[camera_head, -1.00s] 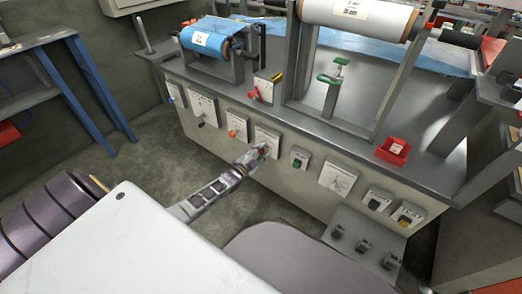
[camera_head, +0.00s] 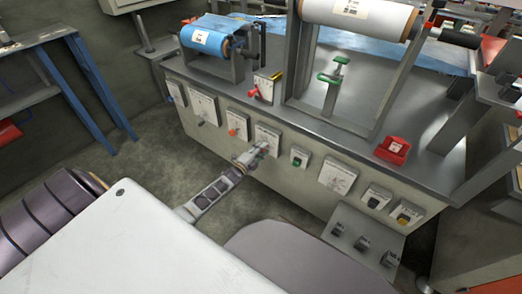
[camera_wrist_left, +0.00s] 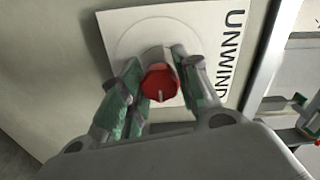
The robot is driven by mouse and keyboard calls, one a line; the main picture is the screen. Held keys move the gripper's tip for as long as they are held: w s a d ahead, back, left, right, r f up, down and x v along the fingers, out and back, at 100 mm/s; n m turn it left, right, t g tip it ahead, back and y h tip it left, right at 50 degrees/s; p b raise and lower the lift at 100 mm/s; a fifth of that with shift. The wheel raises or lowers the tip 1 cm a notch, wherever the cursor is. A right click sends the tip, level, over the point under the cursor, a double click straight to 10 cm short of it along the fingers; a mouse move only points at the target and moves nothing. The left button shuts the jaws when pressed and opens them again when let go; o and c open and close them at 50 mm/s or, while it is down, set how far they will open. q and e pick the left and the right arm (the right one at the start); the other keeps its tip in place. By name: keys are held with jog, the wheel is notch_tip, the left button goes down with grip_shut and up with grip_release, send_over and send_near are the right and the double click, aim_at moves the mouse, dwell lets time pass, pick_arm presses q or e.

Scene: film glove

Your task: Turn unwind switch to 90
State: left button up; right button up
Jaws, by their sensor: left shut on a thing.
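The unwind switch is a red round knob (camera_wrist_left: 160,84) on a white plate lettered UNWIND (camera_wrist_left: 229,60) in the left wrist view. A pale line on the knob's face points toward the bottom of that picture. My left gripper (camera_wrist_left: 157,88) has its green-padded fingers on either side of the knob and is shut on it. In the head view, my left gripper (camera_head: 249,157) is at the front panel, against the unwind plate (camera_head: 267,135). There the gripper hides the knob. The plate's scale numbers cannot be read. My right gripper is not in view.
A red tray (camera_head: 392,151) sits on the machine top. A blue film roll (camera_head: 208,38) stands at the back left.

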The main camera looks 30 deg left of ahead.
pick_arm(q)
jog(key=shift+f, duration=0.1)
jog(key=o, duration=1)
jog(key=shift+s, duration=0.15)
jog(key=shift+s+a, duration=0.15)
jog(key=shift+s, duration=1.8)
jog(key=shift+s+a, duration=0.15)
jog(key=shift+s, duration=1.8)
jog(key=shift+s+a, duration=0.15)
jog(key=shift+s, duration=1.8)
jog(key=shift+n, duration=0.3)
